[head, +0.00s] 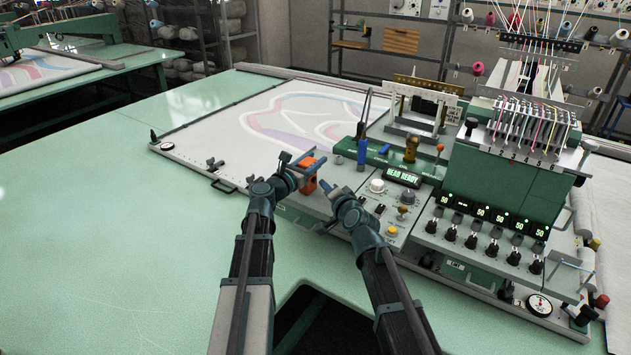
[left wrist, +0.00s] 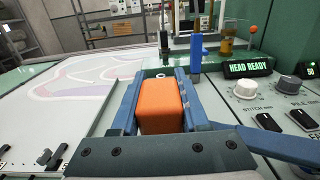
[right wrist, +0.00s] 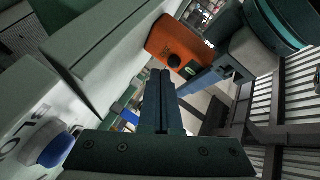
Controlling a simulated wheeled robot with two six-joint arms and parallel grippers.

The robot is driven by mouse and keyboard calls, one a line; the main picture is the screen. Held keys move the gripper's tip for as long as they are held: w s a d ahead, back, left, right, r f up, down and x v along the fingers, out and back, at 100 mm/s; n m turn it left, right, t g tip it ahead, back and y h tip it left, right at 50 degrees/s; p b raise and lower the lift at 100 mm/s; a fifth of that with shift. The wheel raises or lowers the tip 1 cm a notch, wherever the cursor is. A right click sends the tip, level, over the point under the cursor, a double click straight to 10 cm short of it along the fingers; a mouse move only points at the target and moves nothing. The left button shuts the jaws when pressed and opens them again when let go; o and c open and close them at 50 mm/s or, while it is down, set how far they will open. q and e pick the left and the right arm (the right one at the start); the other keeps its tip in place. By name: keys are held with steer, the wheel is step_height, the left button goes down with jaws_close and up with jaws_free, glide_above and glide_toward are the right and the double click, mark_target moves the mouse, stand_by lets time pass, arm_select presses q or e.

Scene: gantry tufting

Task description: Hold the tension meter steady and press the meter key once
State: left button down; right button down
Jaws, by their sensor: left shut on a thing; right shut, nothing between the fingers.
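The orange tension meter (head: 309,186) is between the fingers of my left gripper (head: 308,165), at the front edge of the machine. In the left wrist view the orange block (left wrist: 161,105) sits between both blue fingers. In the right wrist view the meter (right wrist: 165,42) shows a dark round key (right wrist: 174,61) on its face. My right gripper (head: 331,189) is shut and empty, just right of the meter in the head view. Its fingertips (right wrist: 160,75) lie close to the key in the right wrist view; I cannot tell whether they touch it.
A control panel with knobs (head: 377,186) and a HEAD READY display (head: 403,177) stands right of my grippers. A blue-handled tool (head: 362,151) stands upright behind. The framed cloth (head: 220,140) lies behind left. The green table (head: 110,240) is clear at left.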

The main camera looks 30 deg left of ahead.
steer(key=shift+d, duration=0.2)
steer(key=shift+s+d, duration=0.15)
steer(key=shift+d, duration=1.1)
steer(key=shift+s+d, duration=0.15)
steer(key=shift+d, duration=1.1)
arm_select(q)
steer(key=shift+c, duration=1.6)
jaws_free()
steer(key=s+a, duration=0.1)
steer(key=s, duration=1.1)
steer(key=shift+a, duration=0.1)
